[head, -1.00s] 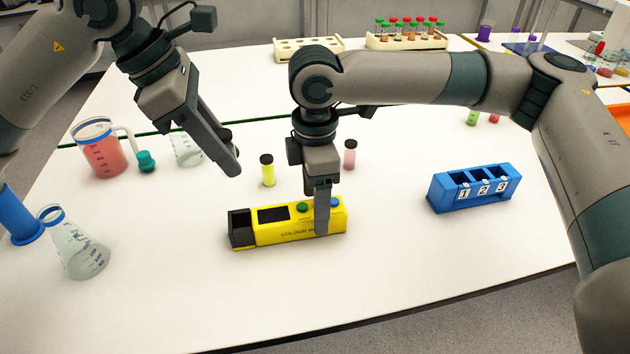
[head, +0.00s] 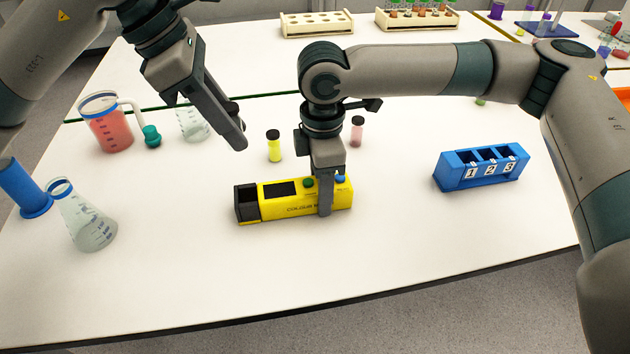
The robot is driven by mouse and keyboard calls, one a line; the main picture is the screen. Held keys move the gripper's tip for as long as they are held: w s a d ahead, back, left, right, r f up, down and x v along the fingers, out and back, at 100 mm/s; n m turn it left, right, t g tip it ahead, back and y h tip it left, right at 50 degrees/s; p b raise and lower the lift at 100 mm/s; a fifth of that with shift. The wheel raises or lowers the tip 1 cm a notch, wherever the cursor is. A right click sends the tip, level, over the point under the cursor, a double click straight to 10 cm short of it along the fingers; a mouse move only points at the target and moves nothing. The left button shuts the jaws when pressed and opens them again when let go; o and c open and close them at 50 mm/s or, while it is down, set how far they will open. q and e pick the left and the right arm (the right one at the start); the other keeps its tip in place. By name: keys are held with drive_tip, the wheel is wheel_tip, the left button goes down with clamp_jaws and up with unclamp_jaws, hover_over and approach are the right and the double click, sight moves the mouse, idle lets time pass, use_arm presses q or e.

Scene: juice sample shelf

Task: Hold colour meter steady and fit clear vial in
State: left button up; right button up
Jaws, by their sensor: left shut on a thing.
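The yellow colour meter (head: 275,208) lies on the white table, with a dark screen, a green and a blue button, and a black block at its left end. My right gripper (head: 325,205) points down over its right part. One finger lies against the front face; the other is hidden behind the meter. My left gripper (head: 238,138) is in the air behind and above the meter's black end, tilted down to the right. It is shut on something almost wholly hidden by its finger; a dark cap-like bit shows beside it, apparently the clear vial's.
Yellow (head: 274,147) and pink (head: 357,132) vials stand behind the meter. A blue numbered rack (head: 480,168) is at right. A red-filled jug (head: 107,125), beaker (head: 192,123), teal-topped item (head: 152,136) and flask (head: 88,225) are at left. The front table is clear.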

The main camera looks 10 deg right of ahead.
sight(231, 148)
use_arm(q)
drive_tip(key=shift+f+n+t, duration=0.45)
drive_tip(key=shift+f+n, duration=0.8)
drive_tip(key=shift+f, duration=0.25)
drive_tip(key=shift+f+n+t, duration=0.45)
drive_tip(key=shift+f+n, duration=0.8)
drive_tip(key=shift+f, duration=0.25)
drive_tip(key=shift+f, duration=0.2)
drive_tip(key=shift+f, duration=2.05)
drive_tip(key=shift+s+f, duration=0.1)
drive_tip(key=shift+f, duration=0.85)
drive_tip(key=shift+r, duration=0.1)
drive_tip(key=shift+r, duration=0.6)
drive_tip(key=shift+f, duration=0.7)
